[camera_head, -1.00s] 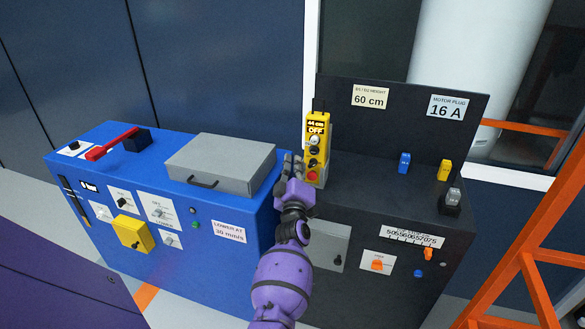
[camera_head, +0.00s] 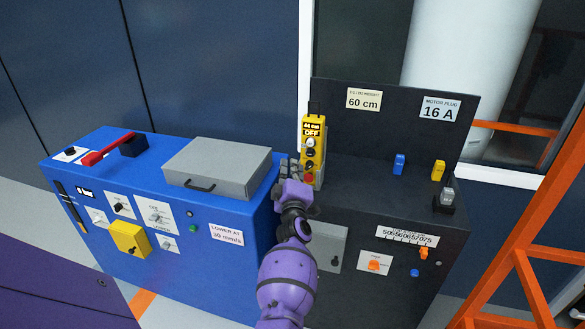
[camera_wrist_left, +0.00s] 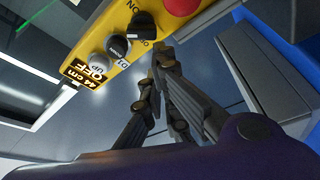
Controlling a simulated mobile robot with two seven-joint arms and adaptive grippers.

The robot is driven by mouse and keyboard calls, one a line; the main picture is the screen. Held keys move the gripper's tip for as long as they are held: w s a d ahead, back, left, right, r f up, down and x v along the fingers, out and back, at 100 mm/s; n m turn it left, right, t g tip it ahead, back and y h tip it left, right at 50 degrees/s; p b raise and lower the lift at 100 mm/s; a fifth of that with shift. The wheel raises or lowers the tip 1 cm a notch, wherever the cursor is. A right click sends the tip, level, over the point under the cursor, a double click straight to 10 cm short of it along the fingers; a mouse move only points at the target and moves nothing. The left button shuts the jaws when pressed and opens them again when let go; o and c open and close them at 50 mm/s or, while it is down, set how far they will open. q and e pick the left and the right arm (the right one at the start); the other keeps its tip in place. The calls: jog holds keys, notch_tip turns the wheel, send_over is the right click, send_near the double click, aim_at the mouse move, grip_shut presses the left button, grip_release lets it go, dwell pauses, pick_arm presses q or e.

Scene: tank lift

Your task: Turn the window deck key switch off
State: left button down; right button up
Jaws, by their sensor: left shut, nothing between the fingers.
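A yellow control box (camera_head: 313,150) stands upright on the dark console. Its small display (camera_head: 312,129) reads 44 cm and OFF. In the left wrist view the box shows close up, with a black rotary switch (camera_wrist_left: 141,25) between ON and OFF marks. UP and DOWN buttons sit beside the switch, and a red button (camera_wrist_left: 182,5) is on its other side. My left gripper (camera_head: 290,167) is shut and empty, just left of the box. In the left wrist view its fingertips (camera_wrist_left: 163,58) are near the switch; contact cannot be told. My right gripper is out of view.
A blue cabinet (camera_head: 262,210) with a grey lidded box (camera_head: 217,167) and a red lever (camera_head: 108,150) stands left. The dark console (camera_head: 365,210) carries a blue plug (camera_head: 400,163) and a yellow plug (camera_head: 438,170). An orange frame (camera_head: 530,240) stands at right.

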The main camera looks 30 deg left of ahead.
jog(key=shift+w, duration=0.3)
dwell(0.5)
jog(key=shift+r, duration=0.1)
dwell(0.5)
